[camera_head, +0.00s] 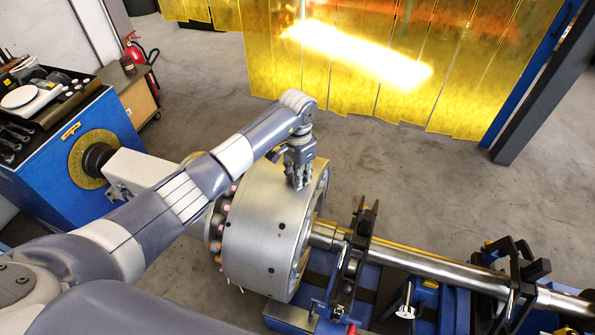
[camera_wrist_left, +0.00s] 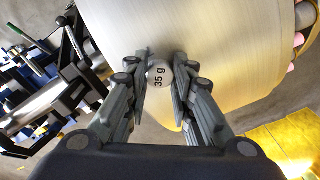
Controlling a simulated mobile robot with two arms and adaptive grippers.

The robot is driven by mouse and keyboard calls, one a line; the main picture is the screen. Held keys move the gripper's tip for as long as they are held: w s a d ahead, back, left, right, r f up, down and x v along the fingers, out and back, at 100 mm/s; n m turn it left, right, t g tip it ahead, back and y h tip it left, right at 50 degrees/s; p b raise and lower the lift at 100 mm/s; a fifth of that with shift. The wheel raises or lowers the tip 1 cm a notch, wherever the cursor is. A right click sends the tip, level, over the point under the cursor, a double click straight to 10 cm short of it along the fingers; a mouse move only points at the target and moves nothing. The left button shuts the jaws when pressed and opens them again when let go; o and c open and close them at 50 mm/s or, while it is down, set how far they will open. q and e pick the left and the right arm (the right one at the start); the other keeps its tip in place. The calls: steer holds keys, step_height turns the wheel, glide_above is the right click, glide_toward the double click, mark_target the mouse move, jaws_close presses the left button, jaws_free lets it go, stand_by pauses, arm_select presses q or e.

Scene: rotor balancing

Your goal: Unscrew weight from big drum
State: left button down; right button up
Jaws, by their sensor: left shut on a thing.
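The big drum (camera_head: 262,240) is a large silver cylinder on a horizontal shaft in the middle of the head view. It fills the upper part of the left wrist view (camera_wrist_left: 215,50). My left gripper (camera_head: 300,182) is at the drum's upper right rim, pointing down. In the left wrist view its fingers (camera_wrist_left: 160,78) are on both sides of a small round grey weight (camera_wrist_left: 159,75) marked "35 g" and are shut on it. The weight is at the drum's surface; whether it is still threaded in cannot be told. My right gripper is not in view.
The steel shaft (camera_head: 425,264) runs right from the drum through black clamp supports (camera_head: 356,255) on a blue base. A blue machine (camera_head: 60,165) with a yellow dial stands left. Yellow curtains (camera_head: 350,60) hang behind. Grey floor is free beyond the drum.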

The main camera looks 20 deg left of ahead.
arm_select(q)
steer(key=shift+w+d+r+b, duration=0.1)
steer(key=shift+w+d+b, duration=0.05)
steer(key=shift+d+b, duration=0.15)
steer(key=shift+a+n, duration=0.2)
steer(key=shift+n, duration=0.4)
steer(key=c, duration=1.3)
jaws_free()
steer(key=shift+a, duration=0.1)
steer(key=shift+c, duration=0.5)
